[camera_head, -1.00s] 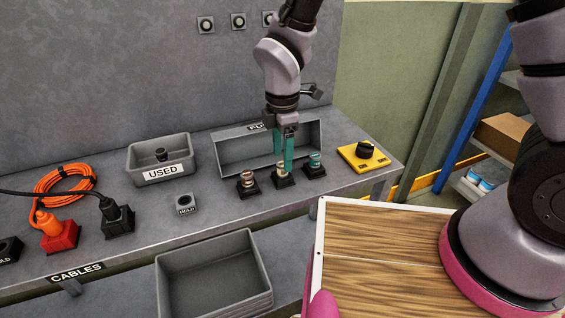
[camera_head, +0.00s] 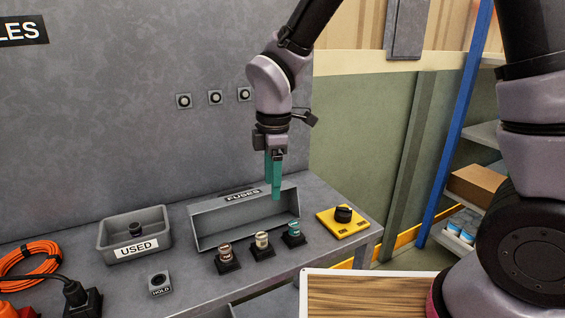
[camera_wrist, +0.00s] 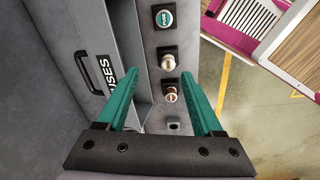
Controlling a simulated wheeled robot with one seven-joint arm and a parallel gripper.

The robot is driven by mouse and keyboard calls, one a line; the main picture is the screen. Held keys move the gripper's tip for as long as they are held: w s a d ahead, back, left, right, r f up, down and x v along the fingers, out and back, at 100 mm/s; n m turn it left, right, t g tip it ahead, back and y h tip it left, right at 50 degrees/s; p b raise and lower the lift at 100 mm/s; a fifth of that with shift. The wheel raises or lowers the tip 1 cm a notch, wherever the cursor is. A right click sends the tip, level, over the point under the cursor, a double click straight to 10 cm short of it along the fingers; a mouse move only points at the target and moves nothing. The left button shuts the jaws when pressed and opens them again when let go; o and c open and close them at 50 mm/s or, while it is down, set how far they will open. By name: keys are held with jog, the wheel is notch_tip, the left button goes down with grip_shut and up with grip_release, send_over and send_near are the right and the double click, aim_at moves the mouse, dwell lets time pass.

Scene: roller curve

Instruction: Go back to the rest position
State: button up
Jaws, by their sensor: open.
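My gripper (camera_head: 274,175) hangs fingers-down above the grey fuses bin (camera_head: 215,225), with nothing between its teal fingers. In the wrist view my gripper (camera_wrist: 164,95) shows its two fingers spread apart. In front of the bin stand three fuses in black sockets: a brownish one (camera_head: 225,250), a cream one (camera_head: 262,241) and a teal-topped one (camera_head: 294,229). The fingers are above the sockets and apart from them.
A grey bin labelled USED (camera_head: 118,251) holds a dark piece. A HOLD socket (camera_head: 160,281) stands near it. A yellow plate with a black knob (camera_head: 343,222) sits at the bench's right end. Orange cable (camera_head: 30,262) lies at left. Shelves (camera_head: 487,134) stand at right.

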jog(key=w+d+r+m+t+y, duration=0.1)
jog(key=w+d+r+m+t, duration=0.1)
jog(key=d+r+m, duration=0.8)
jog(key=w+d+r+m+t+y, duration=0.1)
jog(key=w+d+r+m+t, duration=0.1)
jog(key=d+r+m, duration=0.85)
jog(key=s+d+r+m+t, duration=0.2)
jog(key=s+d+m, duration=0.3)
jog(key=d, duration=0.5)
jog(key=shift+s+d+r+m+t, duration=0.25)
jog(key=shift+d+r+m+t, duration=0.1)
jog(key=shift+d+r+t, duration=0.05)
